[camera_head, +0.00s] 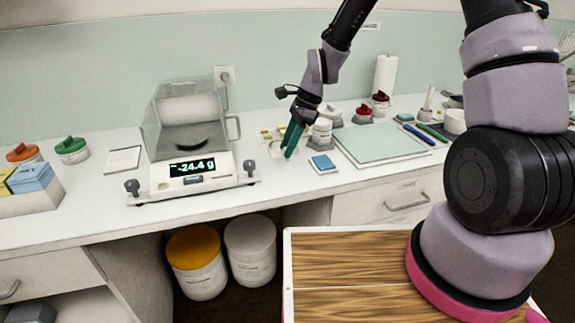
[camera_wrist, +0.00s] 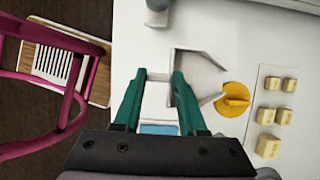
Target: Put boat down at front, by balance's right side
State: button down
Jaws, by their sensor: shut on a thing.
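My gripper (camera_head: 289,151) has teal fingers pointing down over the counter, just right of the balance. It is shut on the near side of the boat, a pale open dish (camera_head: 275,151) that blends with the white counter. In the wrist view the boat (camera_wrist: 192,72) extends away from the fingertips (camera_wrist: 161,80), its grey slanted walls showing. I cannot tell whether its bottom touches the counter. The balance (camera_head: 193,168) reads -24.4 g under a clear draft shield. Its right front foot (camera_head: 249,166) is left of the boat.
A blue pad (camera_head: 323,163) lies just right of my gripper. A yellow knobbed piece (camera_wrist: 235,98) and several small cream blocks (camera_wrist: 270,146) on a plate stand behind the boat. The counter's front strip (camera_wrist: 125,55) beside the gripper is clear.

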jog(key=shift+f, duration=2.85)
jog(key=shift+f, duration=0.1)
jog(key=shift+c, duration=2.3)
grip_release()
jog(key=d+r+n+t, duration=0.1)
jog(key=d+r, duration=0.2)
jog(key=r, duration=0.4)
jog(key=d+r+n+h, duration=0.1)
jog(key=d+r, duration=0.3)
jog(key=r, duration=0.2)
jog(key=d+r+n+t, duration=0.1)
jog(key=d+r, duration=0.2)
jog(key=r, duration=0.4)
jog(key=s+d+r+n+t, duration=0.3)
jog(key=s+d+r, duration=0.3)
jog(key=s+r, duration=0.2)
jog(key=s+d+r+n+t+h, duration=0.1)
jog(key=s+d+r+n+t, duration=0.2)
jog(key=s+d+r, duration=0.4)
notch_tip(320, 180, up, 3)
jog(key=shift+s+n, duration=0.45)
jog(key=shift+n, duration=0.45)
